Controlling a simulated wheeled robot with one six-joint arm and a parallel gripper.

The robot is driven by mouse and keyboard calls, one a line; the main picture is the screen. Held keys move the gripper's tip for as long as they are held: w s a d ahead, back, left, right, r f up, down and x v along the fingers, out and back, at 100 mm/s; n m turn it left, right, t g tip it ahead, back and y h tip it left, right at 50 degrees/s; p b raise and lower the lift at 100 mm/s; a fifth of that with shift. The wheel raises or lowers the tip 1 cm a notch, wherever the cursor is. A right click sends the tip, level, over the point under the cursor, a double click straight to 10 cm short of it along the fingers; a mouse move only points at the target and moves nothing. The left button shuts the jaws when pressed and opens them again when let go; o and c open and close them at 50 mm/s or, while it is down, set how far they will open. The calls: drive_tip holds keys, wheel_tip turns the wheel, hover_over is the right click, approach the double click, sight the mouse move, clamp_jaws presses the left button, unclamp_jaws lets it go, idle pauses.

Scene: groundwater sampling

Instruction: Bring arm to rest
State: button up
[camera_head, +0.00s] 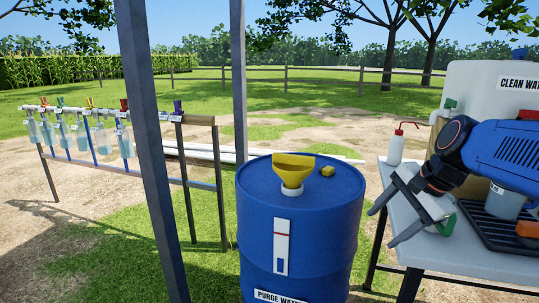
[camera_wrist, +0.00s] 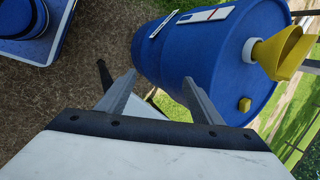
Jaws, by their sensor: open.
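My gripper (camera_head: 383,214) is at the right in the head view, in front of the table's left edge, with its two fingers spread and nothing between them. In the wrist view my gripper (camera_wrist: 150,90) also shows open and empty, with the ground and the barrel beyond it. My blue arm reaches in from the right edge of the head view, over the table. The gripper is apart from the blue purge water barrel (camera_head: 265,225) on its left.
A yellow funnel (camera_head: 293,170) and a small yellow block (camera_head: 327,171) are on the barrel. The table (camera_head: 470,250) holds a red-tipped bottle (camera_head: 396,148), a black tray and a clean water tank (camera_head: 490,85). Grey posts and a rack of hanging sample bags (camera_head: 77,137) stand left.

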drive_tip(key=s+d+f+n+h, duration=0.1)
drive_tip(key=s+f+n+h, duration=0.2)
drive_tip(key=s+f+n, duration=0.8)
drive_tip(key=s+n, duration=0.2)
drive_tip(key=s, duration=0.2)
drive_tip(key=shift+s+n, duration=0.2)
drive_tip(key=shift+n, duration=0.1)
